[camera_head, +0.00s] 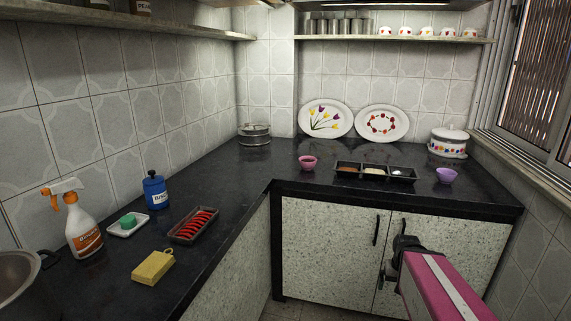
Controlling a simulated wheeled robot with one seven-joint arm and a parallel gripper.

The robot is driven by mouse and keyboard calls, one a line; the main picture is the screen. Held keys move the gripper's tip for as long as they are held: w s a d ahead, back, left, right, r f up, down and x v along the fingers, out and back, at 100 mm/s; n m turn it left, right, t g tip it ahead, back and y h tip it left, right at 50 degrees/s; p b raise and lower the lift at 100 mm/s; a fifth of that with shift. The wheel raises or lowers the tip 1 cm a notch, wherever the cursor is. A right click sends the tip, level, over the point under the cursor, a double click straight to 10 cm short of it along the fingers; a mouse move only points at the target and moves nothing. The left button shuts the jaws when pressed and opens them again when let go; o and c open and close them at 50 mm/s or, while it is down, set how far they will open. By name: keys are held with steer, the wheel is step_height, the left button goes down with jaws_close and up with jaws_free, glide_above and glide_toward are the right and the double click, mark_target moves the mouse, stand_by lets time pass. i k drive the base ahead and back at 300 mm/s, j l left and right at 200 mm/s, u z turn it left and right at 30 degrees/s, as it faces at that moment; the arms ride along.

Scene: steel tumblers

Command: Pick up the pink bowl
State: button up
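The pink bowl (308,163) stands upright on the black counter, left of a dark compartment tray. Nothing covers it. My gripper (388,279) is at the end of my pink arm, in front of the cabinet doors, lower than the counter top. It is to the right of the bowl and well apart from it. The gripper is small and dark here, so I cannot tell how its fingers stand.
The black compartment tray (347,164) sits just right of the bowl, then a purple bowl (446,176) and a white lidded pot (448,144). Two decorated plates (326,104) lean on the wall behind. The counter's front edge (400,199) lies between gripper and bowl.

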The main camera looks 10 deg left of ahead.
mark_target(307, 163)
steer(key=i+u, duration=0.3)
steer(key=u, duration=0.2)
steer(key=i+l+u, duration=0.15)
steer(key=i+u, duration=0.15)
steer(key=u, duration=0.15)
